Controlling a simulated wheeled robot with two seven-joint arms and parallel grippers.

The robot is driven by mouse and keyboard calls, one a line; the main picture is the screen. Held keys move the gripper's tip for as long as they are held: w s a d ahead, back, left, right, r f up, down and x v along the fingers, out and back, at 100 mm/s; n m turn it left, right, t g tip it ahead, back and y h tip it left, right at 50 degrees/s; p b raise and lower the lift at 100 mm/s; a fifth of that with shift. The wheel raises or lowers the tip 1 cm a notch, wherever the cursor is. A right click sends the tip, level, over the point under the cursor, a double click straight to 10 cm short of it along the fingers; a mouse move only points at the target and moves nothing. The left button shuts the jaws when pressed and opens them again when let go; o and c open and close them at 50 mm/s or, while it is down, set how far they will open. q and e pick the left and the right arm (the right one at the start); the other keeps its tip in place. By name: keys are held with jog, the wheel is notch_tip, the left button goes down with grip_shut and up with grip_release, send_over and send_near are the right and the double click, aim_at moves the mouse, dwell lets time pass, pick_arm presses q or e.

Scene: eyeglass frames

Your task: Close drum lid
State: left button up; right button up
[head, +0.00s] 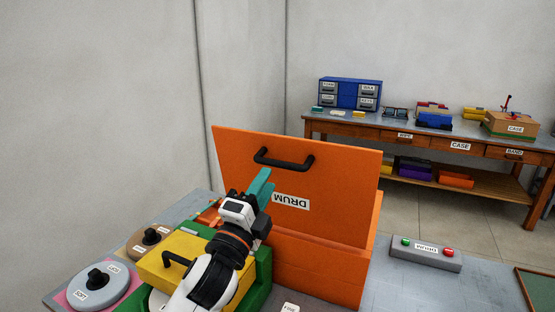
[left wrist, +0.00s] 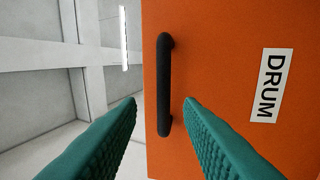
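The orange drum lid (head: 340,180) stands raised, tilted back from the orange drum box (head: 318,270). It carries an upside-down DRUM label and a black bar handle (head: 284,160) near its top edge. In the left wrist view the handle (left wrist: 165,85) lies ahead, between the lines of the two teal fingers. My left gripper (head: 264,183) is in front of the lid, a little below and left of the handle. Its fingertips are apart in the left wrist view (left wrist: 160,103), with nothing between them; whether they touch the lid I cannot tell. My right gripper is in neither view.
A yellow lid (head: 190,255) with a black handle on a green box sits beside my left arm. Round knobbed lids (head: 98,284) lie at the left. A DRUM button box (head: 426,252) stands at the right. A wooden workbench (head: 395,125) is behind.

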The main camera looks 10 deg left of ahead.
aim_at(278, 161)
pick_arm(q)
jog(key=p+x, duration=0.1)
jog(key=x, duration=0.5)
jog(key=shift+w+d, duration=0.15)
jog(key=shift+w, duration=0.3)
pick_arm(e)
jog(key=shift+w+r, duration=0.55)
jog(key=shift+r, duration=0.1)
pick_arm(q)
grip_shut()
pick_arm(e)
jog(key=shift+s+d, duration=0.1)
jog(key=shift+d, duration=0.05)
